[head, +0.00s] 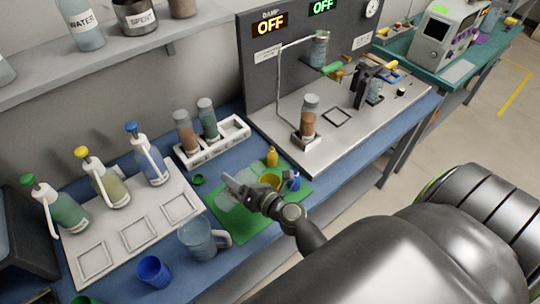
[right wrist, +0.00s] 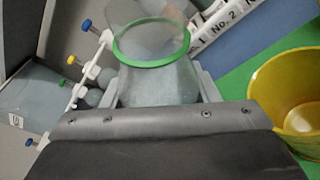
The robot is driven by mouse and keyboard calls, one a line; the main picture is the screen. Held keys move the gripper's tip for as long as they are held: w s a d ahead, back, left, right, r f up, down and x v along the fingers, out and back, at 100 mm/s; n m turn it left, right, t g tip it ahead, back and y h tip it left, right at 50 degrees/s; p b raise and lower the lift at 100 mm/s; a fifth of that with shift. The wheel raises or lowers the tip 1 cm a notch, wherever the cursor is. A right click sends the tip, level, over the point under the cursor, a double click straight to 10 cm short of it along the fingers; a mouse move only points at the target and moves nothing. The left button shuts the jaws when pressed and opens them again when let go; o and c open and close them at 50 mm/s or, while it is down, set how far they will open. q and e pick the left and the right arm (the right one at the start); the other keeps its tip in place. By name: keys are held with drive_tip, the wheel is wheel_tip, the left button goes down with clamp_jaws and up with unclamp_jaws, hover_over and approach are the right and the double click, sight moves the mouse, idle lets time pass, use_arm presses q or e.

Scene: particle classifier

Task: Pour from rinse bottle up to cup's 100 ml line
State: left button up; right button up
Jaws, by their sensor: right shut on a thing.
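My right gripper (head: 243,192) is shut on a clear container with a green ring (right wrist: 122,57), over the green mat. Pale bluish-grey contents show below the ring in the right wrist view. I cannot tell for sure that this is the rinse bottle, nor its exact tilt. A yellow cup (head: 270,181) stands on the mat, just right of the held container; it also shows in the right wrist view (right wrist: 262,88), apart from the container. No 100 ml line can be made out on it. My left gripper is not in view.
A small yellow bottle (head: 272,156) and a small blue bottle (head: 294,181) stand near the cup. A loose green cap (head: 198,180) lies left of the mat (head: 243,238). A clear jug (head: 198,240), a blue cup (head: 153,270) and a white tray (head: 153,212) with pump bottles are nearby.

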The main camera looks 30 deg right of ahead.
drive_tip(key=shift+w+a+r+m+t+b, duration=0.1)
drive_tip(key=shift+a+r+m+t+b, duration=0.2)
drive_tip(key=shift+r+m+b, duration=0.35)
drive_tip(key=shift+a+r+m+t+b, duration=0.15)
drive_tip(key=shift+r+m+t+b, duration=0.2)
drive_tip(key=shift+m+b, duration=0.5)
idle(2.1)
drive_tip(key=shift+f+m+t+b, duration=0.2)
drive_tip(key=shift+m+t+b, duration=0.15)
drive_tip(key=shift+m+b, duration=0.7)
idle(0.6)
drive_tip(key=shift+d+r+m+t+b, duration=0.35)
drive_tip(key=shift+r+m+b, duration=0.1)
drive_tip(key=shift+r+m, duration=0.2)
idle(1.5)
drive_tip(key=shift+f+b, duration=0.2)
drive_tip(key=shift+b, duration=0.1)
drive_tip(key=shift+f, duration=0.1)
